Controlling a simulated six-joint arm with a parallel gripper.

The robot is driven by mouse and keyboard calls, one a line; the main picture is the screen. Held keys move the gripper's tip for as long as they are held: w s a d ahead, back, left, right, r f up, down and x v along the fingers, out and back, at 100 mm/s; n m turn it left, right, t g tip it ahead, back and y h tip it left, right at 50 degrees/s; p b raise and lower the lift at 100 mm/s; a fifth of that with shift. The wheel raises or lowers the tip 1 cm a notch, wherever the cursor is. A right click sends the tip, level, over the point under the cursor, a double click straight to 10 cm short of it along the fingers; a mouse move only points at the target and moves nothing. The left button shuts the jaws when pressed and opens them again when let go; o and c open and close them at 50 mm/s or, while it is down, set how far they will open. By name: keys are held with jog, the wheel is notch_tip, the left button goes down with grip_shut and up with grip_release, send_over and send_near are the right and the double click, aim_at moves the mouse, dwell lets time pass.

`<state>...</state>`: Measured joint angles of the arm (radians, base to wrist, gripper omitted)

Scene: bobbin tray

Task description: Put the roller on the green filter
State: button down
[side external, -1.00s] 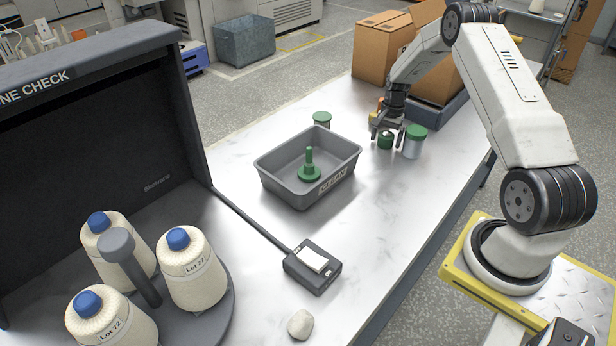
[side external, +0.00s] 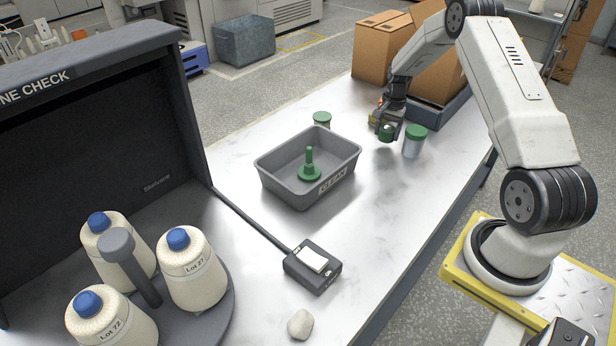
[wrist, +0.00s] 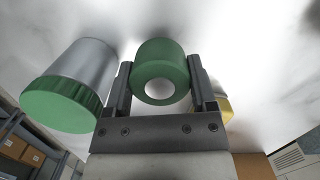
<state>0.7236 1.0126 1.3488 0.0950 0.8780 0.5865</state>
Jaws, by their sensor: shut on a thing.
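The roller is a short green cylinder with a pale round opening in its end (wrist: 162,62). My gripper (side external: 387,127) is shut on it, one finger on each side, and holds it just above the table at the back right of the grey tray. The roller also shows below my fingers in the side view (side external: 386,133). A green upright peg on a round base (side external: 309,170) stands inside the tray with nothing on it. It is the likeliest green filter, though no label says so.
The grey tray (side external: 277,190) has raised walls. A green-lidded metal jar (side external: 413,147) stands close right of my gripper; another (side external: 322,119) is behind the tray. A switch box (side external: 312,267), white lump (side external: 300,324) and cones (side external: 193,270) are nearer. Table between jar and tray is clear.

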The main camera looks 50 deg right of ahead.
aim_at(388, 128)
notch_tip(388, 128, up, 8)
jog(key=shift+f, duration=0.15)
dwell(0.8)
jog(key=shift+w+a+r+m, duration=0.4)
jog(key=shift+a+m, duration=0.05)
jog(key=shift+m, duration=0.3)
jog(key=shift+w+a+r+m, duration=0.35)
jog(key=shift+a+m, duration=0.05)
jog(key=shift+m, duration=0.35)
jog(key=w+a+r+m, duration=0.2)
jog(key=a+r+m, duration=0.1)
jog(key=m, duration=0.4)
jog(key=w+a+r+m+t+h, duration=0.1)
jog(key=w+a+r+m, duration=0.2)
jog(key=a+m, duration=0.3)
jog(key=shift+w+a+r+m+t, duration=0.2)
jog(key=shift+w+r+m+t, duration=0.15)
jog(key=shift+m, duration=0.65)
jog(key=shift+s, duration=0.1)
